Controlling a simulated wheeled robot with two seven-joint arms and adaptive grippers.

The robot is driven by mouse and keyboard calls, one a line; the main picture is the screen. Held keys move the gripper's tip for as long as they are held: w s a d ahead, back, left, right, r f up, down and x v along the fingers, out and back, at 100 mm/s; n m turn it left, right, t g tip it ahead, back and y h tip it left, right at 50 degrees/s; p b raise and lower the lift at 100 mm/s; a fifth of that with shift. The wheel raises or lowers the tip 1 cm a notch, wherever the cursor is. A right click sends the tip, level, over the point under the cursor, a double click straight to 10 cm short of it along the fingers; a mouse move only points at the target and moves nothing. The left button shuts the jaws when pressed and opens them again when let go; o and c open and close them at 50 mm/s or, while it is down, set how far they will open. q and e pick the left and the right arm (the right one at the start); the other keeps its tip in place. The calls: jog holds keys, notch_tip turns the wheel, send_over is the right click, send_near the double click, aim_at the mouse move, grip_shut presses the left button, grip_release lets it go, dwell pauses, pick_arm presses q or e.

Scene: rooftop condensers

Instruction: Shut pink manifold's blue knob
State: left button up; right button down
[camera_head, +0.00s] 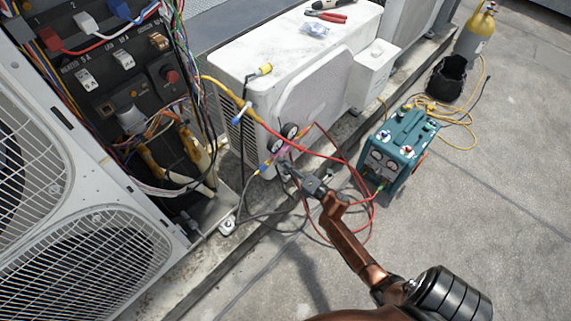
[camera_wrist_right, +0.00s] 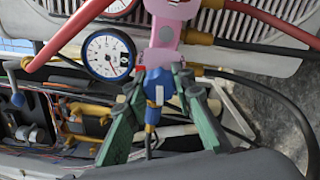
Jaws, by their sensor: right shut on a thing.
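The pink manifold (camera_head: 284,152) hangs in front of the white condenser, with two dark round gauges. In the right wrist view the manifold (camera_wrist_right: 165,35) is at the top centre, with a white-faced gauge at its left. My right gripper (camera_head: 286,170) reaches up to its lower end. In the right wrist view the green-padded fingers of this gripper (camera_wrist_right: 160,76) close around the blue knob (camera_wrist_right: 157,93) just under the pink body. The fingers partly hide the knob, so its turn position cannot be told. My left gripper is not in view.
Red, yellow and black hoses (camera_head: 325,157) loop around the manifold and my right arm. A teal recovery machine (camera_head: 401,145) stands to the right. An open wiring panel (camera_head: 110,75) is at the left. White condenser (camera_head: 240,50) is behind; the roof at lower right is clear.

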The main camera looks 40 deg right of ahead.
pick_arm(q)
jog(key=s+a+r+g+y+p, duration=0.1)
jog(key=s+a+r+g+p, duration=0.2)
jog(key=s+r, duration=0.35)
pick_arm(e)
jog(key=m, duration=0.6)
jog(key=shift+r, duration=0.2)
jog(key=m+p, duration=0.4)
jog(key=m, duration=0.6)
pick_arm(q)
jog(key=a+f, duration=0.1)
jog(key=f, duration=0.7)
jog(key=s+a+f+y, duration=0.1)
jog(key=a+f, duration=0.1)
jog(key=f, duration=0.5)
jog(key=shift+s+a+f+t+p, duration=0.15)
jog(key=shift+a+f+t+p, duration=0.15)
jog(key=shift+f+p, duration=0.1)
pick_arm(e)
jog(key=shift+d+f+m, duration=0.1)
jog(key=shift+f+m, duration=0.05)
jog(key=shift+m, duration=1.65)
jog(key=c, duration=1.6)
grip_release()
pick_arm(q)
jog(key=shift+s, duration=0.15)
pick_arm(e)
jog(key=shift+s, duration=0.1)
